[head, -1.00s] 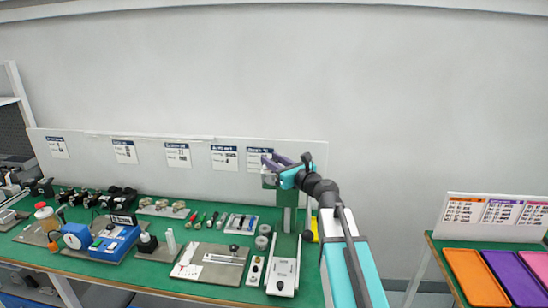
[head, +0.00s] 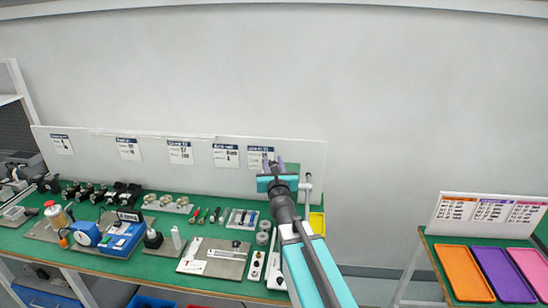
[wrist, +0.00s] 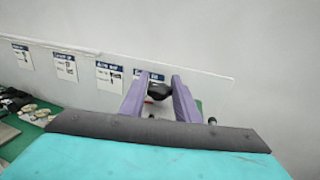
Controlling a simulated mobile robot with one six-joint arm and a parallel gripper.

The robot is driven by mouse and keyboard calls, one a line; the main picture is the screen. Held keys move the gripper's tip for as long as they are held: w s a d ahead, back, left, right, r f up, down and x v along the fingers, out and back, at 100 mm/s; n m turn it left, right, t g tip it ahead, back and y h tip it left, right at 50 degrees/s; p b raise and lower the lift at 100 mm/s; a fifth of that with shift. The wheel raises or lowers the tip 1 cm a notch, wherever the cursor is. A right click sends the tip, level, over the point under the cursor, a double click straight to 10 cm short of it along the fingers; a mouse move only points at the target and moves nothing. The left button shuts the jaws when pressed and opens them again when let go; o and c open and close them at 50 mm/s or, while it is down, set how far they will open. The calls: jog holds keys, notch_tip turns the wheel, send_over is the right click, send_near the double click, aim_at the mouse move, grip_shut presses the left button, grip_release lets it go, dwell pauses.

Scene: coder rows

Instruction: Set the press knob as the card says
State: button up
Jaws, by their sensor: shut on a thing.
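My gripper (head: 274,167) is at the top of the press, in front of the back board. In the wrist view, the purple fingers (wrist: 160,90) are shut on a black knob (wrist: 159,91). Its markings cannot be read. The press is mostly hidden behind my arm; its pale base (head: 275,275) and its side lever (head: 308,190) show. A card (head: 257,153) hangs on the board behind the gripper; in the wrist view it is partly covered by the fingers. Its print is too small to read.
A green bench holds several fixtures to the left, including a blue device (head: 121,238) and a grey plate (head: 226,262). A yellow bin (head: 317,222) is right of the press. A separate table with orange (head: 464,273), purple and pink trays stands at the far right.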

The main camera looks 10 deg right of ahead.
jog(key=shift+w+a+r+m+g+h+p, duration=0.15)
jog(key=shift+m+h+p, duration=0.3)
jog(key=shift+h, duration=0.4)
jog(key=shift+d+r+m+g+h+p, duration=0.1)
jog(key=shift+m+g+h+p, duration=0.1)
jog(key=shift+m+h, duration=0.5)
jog(key=shift+f+m+g+h+b, duration=0.2)
jog(key=shift+m+g+h+b, duration=0.3)
jog(key=shift+m+h, duration=0.85)
jog(key=m+g+h+b, duration=0.1)
jog(key=h+b, duration=0.1)
jog(key=m+g+h+b, duration=0.1)
jog(key=g+h, duration=0.1)
jog(key=h, duration=0.1)
jog(key=shift+w+b, duration=0.1)
jog(key=shift+b, duration=0.3)
jog(key=shift+m+g+h+b, duration=0.55)
jog(key=shift+m+h+b, duration=0.05)
jog(key=shift+m+b, duration=0.1)
jog(key=shift+s+r, duration=0.1)
jog(key=shift+s, duration=0.1)
jog(key=o, duration=1.1)
jog(key=shift+c, duration=0.2)
